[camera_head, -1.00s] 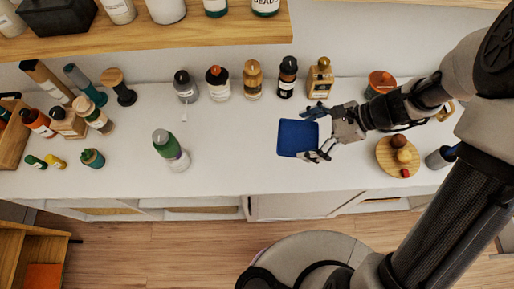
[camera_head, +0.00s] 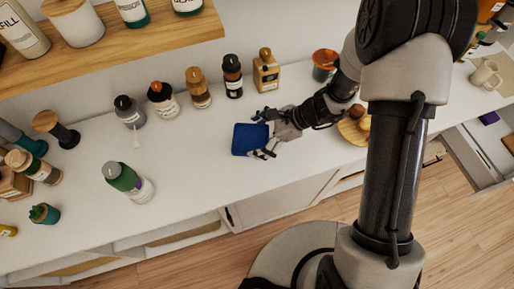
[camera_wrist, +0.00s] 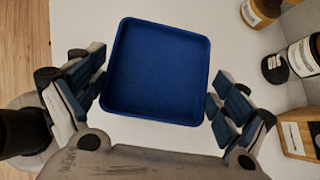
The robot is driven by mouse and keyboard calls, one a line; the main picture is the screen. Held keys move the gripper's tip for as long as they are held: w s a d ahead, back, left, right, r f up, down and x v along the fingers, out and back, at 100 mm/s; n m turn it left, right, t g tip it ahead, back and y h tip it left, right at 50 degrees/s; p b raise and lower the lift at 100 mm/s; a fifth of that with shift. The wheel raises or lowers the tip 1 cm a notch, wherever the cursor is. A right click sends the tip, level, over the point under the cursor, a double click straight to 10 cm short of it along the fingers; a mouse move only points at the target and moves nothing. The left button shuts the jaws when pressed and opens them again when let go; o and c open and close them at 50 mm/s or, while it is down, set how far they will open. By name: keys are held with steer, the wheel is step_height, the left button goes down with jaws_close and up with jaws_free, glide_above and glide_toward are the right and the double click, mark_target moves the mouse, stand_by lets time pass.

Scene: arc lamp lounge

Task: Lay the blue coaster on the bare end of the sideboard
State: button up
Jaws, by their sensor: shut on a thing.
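The blue coaster (camera_head: 249,139) is a square with rounded corners and a raised rim. My gripper (camera_head: 264,135) is shut on it, one finger at each of two opposite sides. The wrist view shows the coaster (camera_wrist: 157,72) between the finger pads, tilted slightly in the picture. It is over the white top of the sideboard (camera_head: 190,205), in front of the row of bottles. How high it is above the top I cannot tell. My arm hides part of the sideboard to the right of the gripper.
A green and white bottle (camera_head: 123,179) stands left of the coaster. Several bottles, including a dark one (camera_head: 232,77), line the wall behind. A round wooden board (camera_head: 352,131) is partly hidden by my arm. A mug (camera_head: 485,75) stands far right. A wooden shelf (camera_head: 120,50) overhangs the back left.

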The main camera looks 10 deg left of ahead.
mark_target(258, 145)
steer(key=shift+f+b, duration=0.9)
steer(key=shift+f, duration=2.2)
steer(key=shift+f, duration=0.25)
steer(key=o, duration=0.7)
steer(key=shift+r, duration=0.1)
steer(key=shift+o, duration=0.2)
steer(key=shift+d+r, duration=0.1)
steer(key=shift+r, duration=0.2)
steer(key=p+v, duration=0.4)
steer(key=v, duration=0.7)
steer(key=shift+d+r, duration=0.25)
steer(key=shift+d, duration=0.1)
